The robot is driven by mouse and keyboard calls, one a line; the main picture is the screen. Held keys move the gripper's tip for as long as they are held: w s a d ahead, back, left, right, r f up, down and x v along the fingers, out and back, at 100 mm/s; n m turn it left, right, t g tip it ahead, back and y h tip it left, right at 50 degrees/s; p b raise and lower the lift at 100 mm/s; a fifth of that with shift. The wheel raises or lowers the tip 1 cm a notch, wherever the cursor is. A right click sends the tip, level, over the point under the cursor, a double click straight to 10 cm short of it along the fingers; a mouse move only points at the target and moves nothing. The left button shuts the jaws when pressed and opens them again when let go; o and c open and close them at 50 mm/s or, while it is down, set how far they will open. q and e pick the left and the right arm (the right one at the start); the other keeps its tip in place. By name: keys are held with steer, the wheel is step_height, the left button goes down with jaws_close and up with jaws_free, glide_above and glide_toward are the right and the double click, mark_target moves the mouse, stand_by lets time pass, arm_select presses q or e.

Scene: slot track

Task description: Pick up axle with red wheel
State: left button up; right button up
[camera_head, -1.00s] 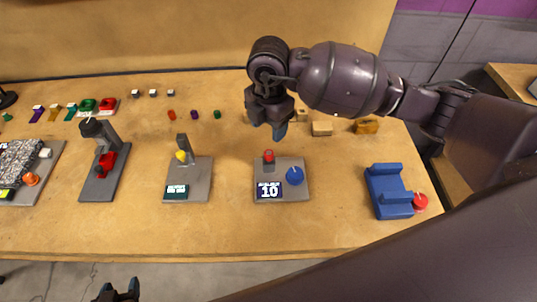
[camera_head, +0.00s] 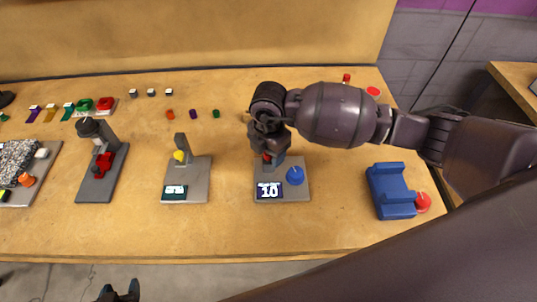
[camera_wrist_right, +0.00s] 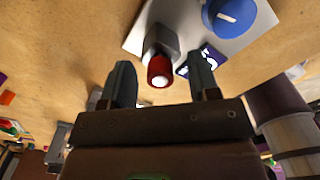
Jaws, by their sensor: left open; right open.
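A red round piece (camera_head: 423,202), wheel-like, sits at the right end of the blue slotted block (camera_head: 391,190); whether an axle runs from it is not clear. A red-capped cylinder (camera_wrist_right: 160,71) stands in a grey holder on the grey base with a blue dial and a display. My right gripper (camera_head: 268,153) is at this cylinder, away from the blue block. In the right wrist view its open fingers (camera_wrist_right: 163,82) straddle the red cap with gaps on both sides. My left gripper (camera_head: 118,292) is open and empty, in front of the table's front edge.
Grey bases with a yellow button (camera_head: 180,156) and a red part (camera_head: 103,163) stand to the left. Small coloured pieces line the back. A red-topped item (camera_head: 346,78) and a red disc (camera_head: 373,91) lie behind my right arm. The front strip of table is clear.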

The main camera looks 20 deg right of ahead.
steer(key=shift+c, duration=0.4)
steer(key=shift+r, duration=0.1)
steer(key=shift+c, duration=1.2)
steer(key=c, duration=0.7)
steer(key=shift+r, duration=0.3)
step_height(320, 180, up, 24)
steer(key=p, duration=0.5)
steer(key=shift+r+p, duration=0.2)
steer(key=shift+p, duration=0.1)
